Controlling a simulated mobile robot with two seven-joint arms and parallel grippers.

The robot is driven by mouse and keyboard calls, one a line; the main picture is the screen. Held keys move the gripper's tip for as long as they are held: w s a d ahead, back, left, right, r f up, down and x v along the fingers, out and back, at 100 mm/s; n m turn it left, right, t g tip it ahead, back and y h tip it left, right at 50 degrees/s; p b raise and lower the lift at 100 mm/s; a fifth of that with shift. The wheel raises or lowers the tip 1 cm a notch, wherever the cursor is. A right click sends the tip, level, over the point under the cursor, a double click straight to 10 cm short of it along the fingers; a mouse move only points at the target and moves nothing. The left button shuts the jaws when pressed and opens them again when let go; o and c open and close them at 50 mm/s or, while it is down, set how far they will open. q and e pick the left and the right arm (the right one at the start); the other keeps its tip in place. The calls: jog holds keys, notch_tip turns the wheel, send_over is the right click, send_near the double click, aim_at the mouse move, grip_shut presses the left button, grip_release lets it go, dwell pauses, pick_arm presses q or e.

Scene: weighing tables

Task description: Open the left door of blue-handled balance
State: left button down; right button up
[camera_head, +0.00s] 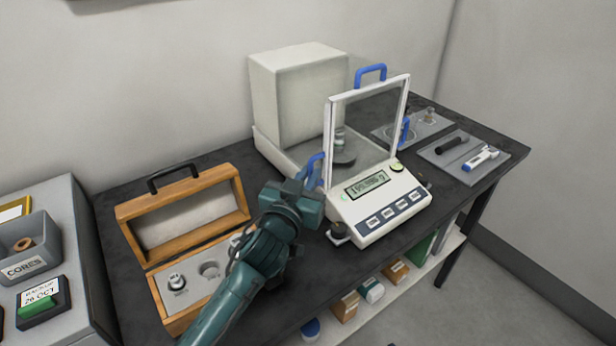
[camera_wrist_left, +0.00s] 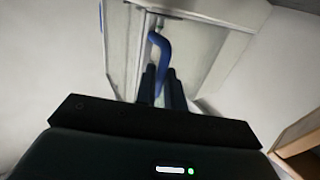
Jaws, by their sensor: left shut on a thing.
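The blue-handled balance (camera_head: 376,205) stands on the dark table, with a glass draft shield, a lit display and a row of buttons at its front. A blue handle (camera_head: 315,170) is on its left side, another is on top and another on its right side. My left gripper (camera_head: 308,188) is at the left side handle. In the left wrist view the fingers (camera_wrist_left: 162,88) are shut on the curved blue handle (camera_wrist_left: 160,50) in front of the glass panel. A small metal weight shows inside the chamber on the pan (camera_head: 341,157). The right gripper is not in view.
An open wooden weight box (camera_head: 184,205) lies left of my arm, holding a metal weight (camera_head: 177,282). Grey trays (camera_head: 463,158) with small tools lie to the right. A grey stand (camera_head: 70,240) with a bin is at far left.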

pick_arm(q)
jog(key=w+a, duration=0.1)
jog(key=w, duration=0.1)
jog(key=w+a, duration=0.2)
dwell(0.4)
jog(key=c, duration=1.5)
grip_release()
send_near(303, 110)
jog(key=x, duration=0.4)
jog(key=shift+w+d+p, duration=0.15)
jog(key=shift+p, duration=0.25)
